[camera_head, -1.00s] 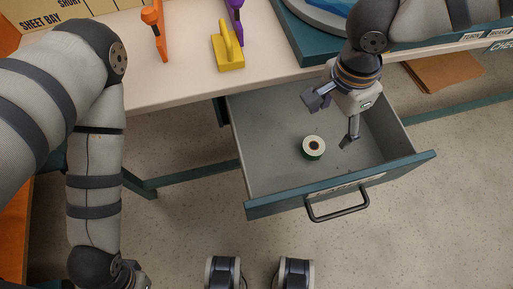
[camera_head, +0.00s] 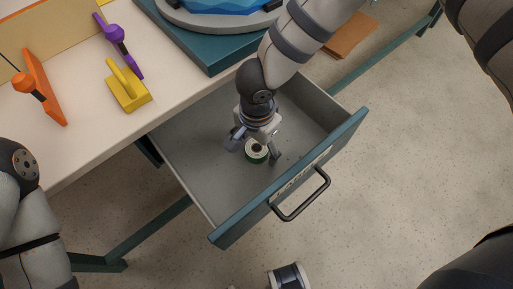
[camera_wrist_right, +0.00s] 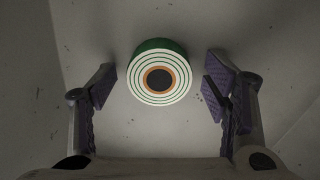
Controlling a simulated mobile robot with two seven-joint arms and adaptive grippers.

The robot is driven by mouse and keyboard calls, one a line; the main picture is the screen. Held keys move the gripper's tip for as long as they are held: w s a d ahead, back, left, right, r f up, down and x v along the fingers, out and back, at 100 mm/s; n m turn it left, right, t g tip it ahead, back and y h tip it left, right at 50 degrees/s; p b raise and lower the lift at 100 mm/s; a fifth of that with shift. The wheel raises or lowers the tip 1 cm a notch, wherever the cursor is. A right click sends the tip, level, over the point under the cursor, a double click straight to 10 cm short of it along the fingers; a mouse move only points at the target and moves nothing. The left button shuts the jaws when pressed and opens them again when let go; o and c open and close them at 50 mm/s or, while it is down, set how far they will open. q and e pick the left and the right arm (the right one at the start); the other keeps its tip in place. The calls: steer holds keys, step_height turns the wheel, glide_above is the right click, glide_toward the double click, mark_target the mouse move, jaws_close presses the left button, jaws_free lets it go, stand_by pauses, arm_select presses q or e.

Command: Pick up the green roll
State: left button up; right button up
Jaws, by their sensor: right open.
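The green roll (camera_head: 257,154) lies flat on the floor of the open drawer (camera_head: 188,160). It has a white top face with green rings and a dark core. My right gripper (camera_head: 256,148) is open and reaches down into the drawer just above the roll, its fingers to either side in the picture. In the right wrist view the roll (camera_wrist_right: 160,76) shows between and slightly beyond the two open fingers (camera_wrist_right: 162,88), with a gap on each side. My left arm shows at the lower left edge, but its gripper is out of view.
The drawer front with a black handle (camera_head: 303,197) is pulled out from under the white table. On the table are an orange tool (camera_head: 42,88), a purple tool (camera_head: 119,44) and a yellow tool (camera_head: 127,89). A blue object sits on a round grey base at the back.

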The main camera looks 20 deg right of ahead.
steer(key=c, duration=1)
steer(key=shift+c, duration=0.2)
